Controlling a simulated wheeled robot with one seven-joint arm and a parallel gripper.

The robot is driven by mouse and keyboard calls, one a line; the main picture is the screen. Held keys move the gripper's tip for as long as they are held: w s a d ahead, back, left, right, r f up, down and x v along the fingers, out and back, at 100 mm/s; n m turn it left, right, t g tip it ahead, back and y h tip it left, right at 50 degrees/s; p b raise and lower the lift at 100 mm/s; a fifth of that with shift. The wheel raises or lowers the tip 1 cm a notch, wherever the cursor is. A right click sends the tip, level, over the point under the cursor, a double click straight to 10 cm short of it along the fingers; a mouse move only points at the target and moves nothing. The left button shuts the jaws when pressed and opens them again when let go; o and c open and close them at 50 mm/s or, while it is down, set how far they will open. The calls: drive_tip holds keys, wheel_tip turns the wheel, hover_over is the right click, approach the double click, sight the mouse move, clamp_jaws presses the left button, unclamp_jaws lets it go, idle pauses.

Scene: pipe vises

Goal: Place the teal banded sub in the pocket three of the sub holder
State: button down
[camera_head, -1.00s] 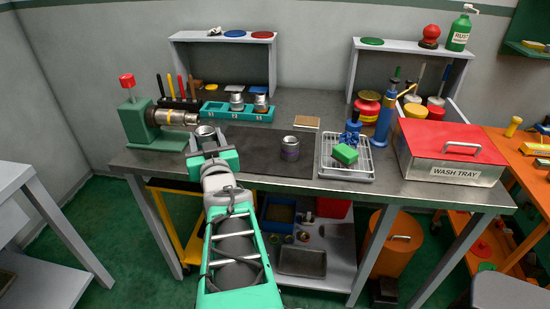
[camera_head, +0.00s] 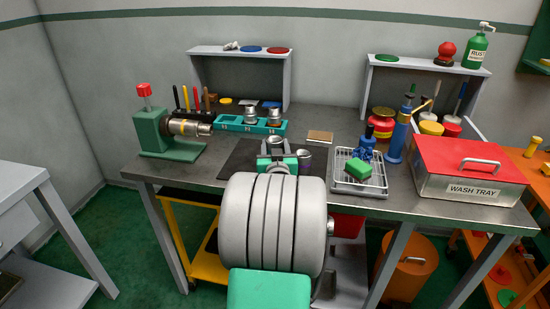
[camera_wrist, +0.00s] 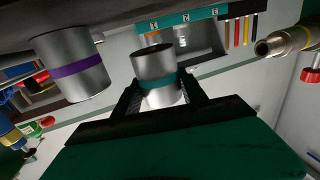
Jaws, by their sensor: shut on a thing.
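The teal banded sub (camera_wrist: 157,75), a grey metal cylinder, is between the fingers of my gripper (camera_wrist: 160,95), which is shut on it. In the head view my gripper (camera_head: 277,160) is over the dark mat, with the top of the sub (camera_head: 276,144) showing above it. The teal sub holder (camera_head: 232,125) stands behind, at the back of the bench. Two subs (camera_head: 250,114) stand in its middle and right pockets; its left pocket looks empty. The holder also shows in the wrist view (camera_wrist: 205,14).
The green vise (camera_head: 153,130) is left, and a wire rack (camera_head: 345,178) with a green sponge (camera_head: 358,170) is right. A red-lidded wash tray (camera_head: 470,170) stands farther right.

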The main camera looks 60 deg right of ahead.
drive_tip(key=shift+w+d+f, duration=0.15)
drive_tip(key=shift+d+f, duration=0.1)
drive_tip(key=shift+f, duration=0.05)
drive_tip(key=shift+d+f+b, duration=0.1)
drive_tip(key=shift+f+b, duration=0.4)
drive_tip(key=shift+f, duration=1.3)
drive_tip(key=c, duration=0.6)
unclamp_jaws()
drive_tip(key=shift+c, duration=0.2)
